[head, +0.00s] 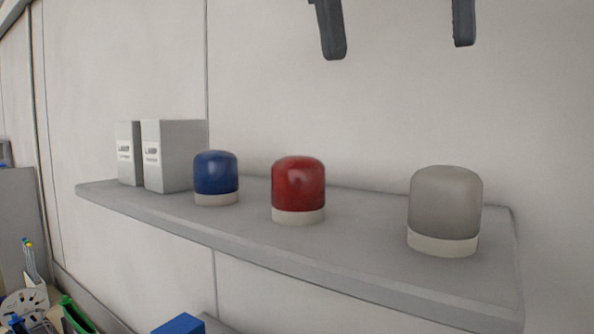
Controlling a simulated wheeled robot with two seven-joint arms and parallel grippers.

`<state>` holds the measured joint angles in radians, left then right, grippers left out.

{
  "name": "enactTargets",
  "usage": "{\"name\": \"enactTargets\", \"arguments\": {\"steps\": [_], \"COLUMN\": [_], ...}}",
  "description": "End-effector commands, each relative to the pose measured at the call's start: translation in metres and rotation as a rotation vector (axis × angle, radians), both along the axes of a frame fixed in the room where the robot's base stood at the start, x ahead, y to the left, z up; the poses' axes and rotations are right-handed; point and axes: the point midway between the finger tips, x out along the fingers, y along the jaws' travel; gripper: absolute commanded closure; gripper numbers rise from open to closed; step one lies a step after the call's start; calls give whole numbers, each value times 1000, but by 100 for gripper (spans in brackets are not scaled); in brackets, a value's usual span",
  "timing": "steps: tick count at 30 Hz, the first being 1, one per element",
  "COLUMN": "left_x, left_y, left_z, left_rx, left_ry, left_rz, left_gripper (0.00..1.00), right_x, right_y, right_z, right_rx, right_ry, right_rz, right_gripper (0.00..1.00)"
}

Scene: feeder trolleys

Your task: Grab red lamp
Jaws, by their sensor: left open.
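The red lamp (298,186) is a red dome on a white base. It stands upright on the grey shelf (372,270), between a blue lamp (216,174) on its left and a grey lamp (445,203) on its right. My left gripper (399,48) shows only as two dark fingers at the top edge. They are wide apart with nothing between them. The fingers appear above the lamps in the picture, up and to the right of the red lamp, and touch nothing visible. My right gripper is not in view.
Two grey-white boxes (174,155) stand at the shelf's left end. A pale wall (110,60) rises behind the shelf. Bare shelf lies between the red and grey lamps. Below the shelf are a blue object (180,324) and, at lower left, assorted items with a green one (76,314).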

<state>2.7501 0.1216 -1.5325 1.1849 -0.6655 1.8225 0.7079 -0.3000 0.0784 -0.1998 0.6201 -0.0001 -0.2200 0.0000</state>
Motion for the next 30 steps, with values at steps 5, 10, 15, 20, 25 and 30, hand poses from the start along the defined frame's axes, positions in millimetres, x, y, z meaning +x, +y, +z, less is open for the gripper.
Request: {"name": "enactTargets", "arguments": {"steps": [5,10,15,20,25,30], "left_x": [36,54,58,57,58,59], "left_y": [34,61,67,67,67,66], "left_z": [30,44,45,44,42,31], "left_rx": [54,86,93,93,93,95], "left_ry": [91,152,168,167,168,170], "left_rz": [122,194,211,210,209,208], "left_gripper": [36,36,36,36,36,36], "right_x": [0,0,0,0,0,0], "right_y": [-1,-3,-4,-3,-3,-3], "right_z": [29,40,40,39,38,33], "right_rx": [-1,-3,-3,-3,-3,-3], "right_ry": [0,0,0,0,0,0], "right_rz": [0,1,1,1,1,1], "right_gripper": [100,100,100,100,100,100]}}
